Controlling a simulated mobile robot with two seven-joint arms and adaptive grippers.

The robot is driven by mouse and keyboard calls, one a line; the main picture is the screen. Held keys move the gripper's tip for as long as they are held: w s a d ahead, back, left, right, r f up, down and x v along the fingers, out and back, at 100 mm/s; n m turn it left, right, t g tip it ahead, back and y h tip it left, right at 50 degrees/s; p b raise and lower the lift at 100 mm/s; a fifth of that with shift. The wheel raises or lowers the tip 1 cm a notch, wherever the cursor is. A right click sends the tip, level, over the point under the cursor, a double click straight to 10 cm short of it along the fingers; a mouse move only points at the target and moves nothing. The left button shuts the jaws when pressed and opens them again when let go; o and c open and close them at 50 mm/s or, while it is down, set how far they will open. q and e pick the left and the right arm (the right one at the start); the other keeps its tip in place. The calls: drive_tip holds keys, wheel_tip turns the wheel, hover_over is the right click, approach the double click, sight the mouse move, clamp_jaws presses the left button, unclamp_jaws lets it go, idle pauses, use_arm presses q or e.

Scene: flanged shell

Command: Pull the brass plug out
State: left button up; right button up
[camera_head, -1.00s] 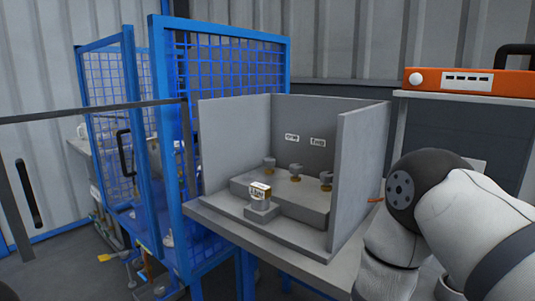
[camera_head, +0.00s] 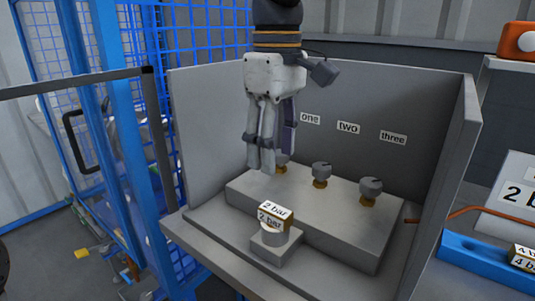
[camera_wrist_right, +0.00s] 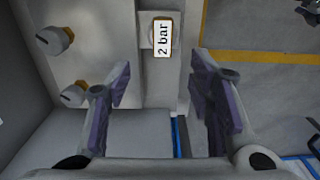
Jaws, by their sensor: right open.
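The brass plug (camera_head: 274,216), with white "2 bar" labels, sits upright in a small grey block (camera_head: 275,246) at the front of the grey shell. Its label and top also show in the right wrist view (camera_wrist_right: 162,38). My right gripper (camera_head: 269,160) hangs fingers-down above and behind the plug, apart from it. In the right wrist view its two purple-padded fingers (camera_wrist_right: 160,88) are spread with nothing between them, and the plug lies beyond the tips near the top of the picture. My left gripper is not in view.
Knobs on brass stems, labelled two (camera_head: 321,172) and three (camera_head: 370,188), stand on a grey step behind the plug; knob one (camera_head: 281,163) is partly hidden. Grey walls (camera_head: 452,190) flank the shell. A blue tray (camera_head: 470,252) with a "4 bar" piece (camera_head: 523,257) lies right.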

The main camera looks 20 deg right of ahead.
sight(276, 210)
drive_tip(key=f, duration=1.1)
drive_tip(key=shift+s+f, duration=0.15)
drive_tip(key=shift+s, duration=0.15)
clamp_jaws()
drive_tip(key=shift+r+p, duration=0.35)
drive_tip(key=shift+r, duration=2.7)
